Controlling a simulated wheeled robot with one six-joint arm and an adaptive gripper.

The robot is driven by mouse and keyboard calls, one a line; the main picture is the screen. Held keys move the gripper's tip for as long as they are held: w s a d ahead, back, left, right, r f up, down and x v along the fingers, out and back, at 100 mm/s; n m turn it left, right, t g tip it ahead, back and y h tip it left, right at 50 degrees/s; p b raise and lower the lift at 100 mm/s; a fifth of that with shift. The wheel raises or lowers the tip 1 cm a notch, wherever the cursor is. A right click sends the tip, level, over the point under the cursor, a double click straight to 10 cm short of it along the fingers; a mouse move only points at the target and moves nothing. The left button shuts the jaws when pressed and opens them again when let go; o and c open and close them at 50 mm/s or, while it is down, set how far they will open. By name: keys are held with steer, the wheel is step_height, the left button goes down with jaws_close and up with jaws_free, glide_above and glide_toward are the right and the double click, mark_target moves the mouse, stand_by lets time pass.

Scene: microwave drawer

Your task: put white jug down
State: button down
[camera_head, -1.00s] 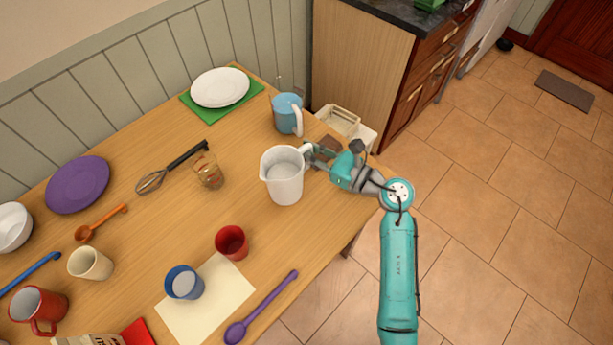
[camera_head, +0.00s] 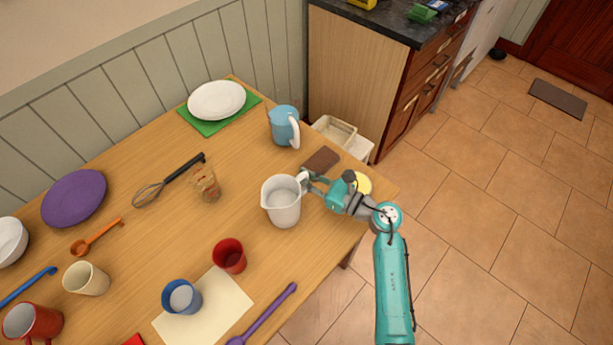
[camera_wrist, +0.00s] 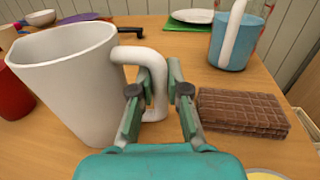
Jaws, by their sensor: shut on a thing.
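The white jug (camera_head: 283,204) is upright at the right part of the wooden table, its handle toward my gripper. My gripper (camera_head: 308,184) comes from the right and is shut on the jug's handle. In the wrist view the jug (camera_wrist: 75,85) fills the left side, and the fingers of my gripper (camera_wrist: 158,95) stand on either side of its handle. The jug's base is at or very near the table top; I cannot tell whether it touches.
A brown block (camera_head: 321,160) lies just behind my gripper, and a yellow round thing (camera_head: 363,183) is beside my wrist. A blue jug (camera_head: 284,126) stands farther back. A glass (camera_head: 206,184) is to the left and a red cup (camera_head: 229,255) in front. Bare table lies around the white jug.

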steer(key=c, duration=1.2)
jaws_free()
steer(key=shift+o, duration=0.2)
steer(key=shift+d+r, duration=0.1)
steer(key=shift+d, duration=0.05)
steer(key=v, duration=1.2)
